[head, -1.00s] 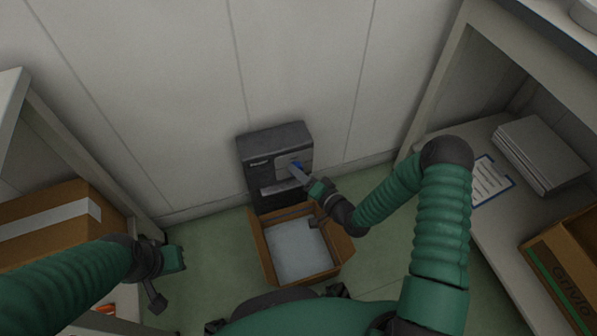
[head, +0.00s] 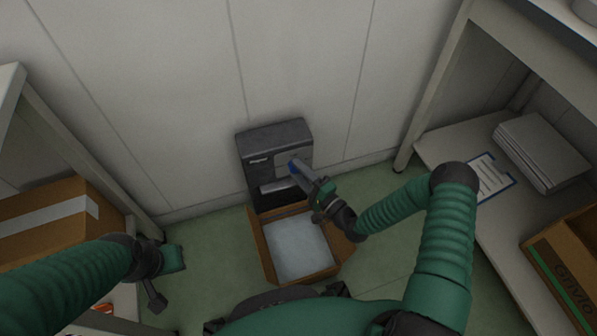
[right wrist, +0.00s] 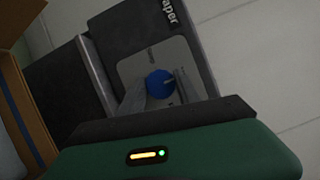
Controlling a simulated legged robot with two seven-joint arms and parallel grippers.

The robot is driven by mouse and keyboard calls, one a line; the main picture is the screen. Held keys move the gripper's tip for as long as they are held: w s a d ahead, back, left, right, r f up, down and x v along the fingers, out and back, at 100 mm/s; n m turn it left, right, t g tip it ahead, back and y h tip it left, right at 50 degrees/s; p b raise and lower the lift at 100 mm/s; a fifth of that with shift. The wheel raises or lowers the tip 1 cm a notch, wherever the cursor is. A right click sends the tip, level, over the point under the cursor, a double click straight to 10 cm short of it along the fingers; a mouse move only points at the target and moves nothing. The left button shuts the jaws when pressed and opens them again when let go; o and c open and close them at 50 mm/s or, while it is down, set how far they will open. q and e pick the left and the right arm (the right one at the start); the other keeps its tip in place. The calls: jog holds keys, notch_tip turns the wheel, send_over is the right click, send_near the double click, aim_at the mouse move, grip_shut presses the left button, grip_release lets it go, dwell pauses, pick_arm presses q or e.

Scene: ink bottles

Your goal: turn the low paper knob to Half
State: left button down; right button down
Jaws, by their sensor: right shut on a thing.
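The paper box, a dark wall unit (head: 258,180), stands low against the wall, with the word "aper" readable in the right wrist view. Its blue knob (right wrist: 160,83) sits on a light grey plate (right wrist: 188,60) and has a small pointer mark. In the head view the knob (head: 293,167) is mostly hidden by my right gripper (head: 299,171). My right gripper is shut on the knob, with one finger on each side in the right wrist view (right wrist: 160,92). The dial lettering is too small to read. My left gripper (head: 158,285) hangs at the left, away from the unit; its jaws are unclear.
An open cardboard box (head: 262,255) with pale contents stands on the floor below the unit. A shelf with a taped carton (head: 50,225) is at left. A right-hand shelf holds a clipboard (head: 490,177), a paper stack (head: 540,150) and another carton (head: 565,265).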

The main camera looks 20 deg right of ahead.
jog(key=shift+d+f, duration=0.15)
jog(key=shift+f, duration=0.15)
jog(key=c, duration=1.1)
grip_release()
jog(key=shift+o, duration=1.2)
jog(key=shift+r, duration=0.1)
jog(key=p+v, duration=0.6)
jog(key=v, duration=1.1)
jog(key=shift+p, duration=0.3)
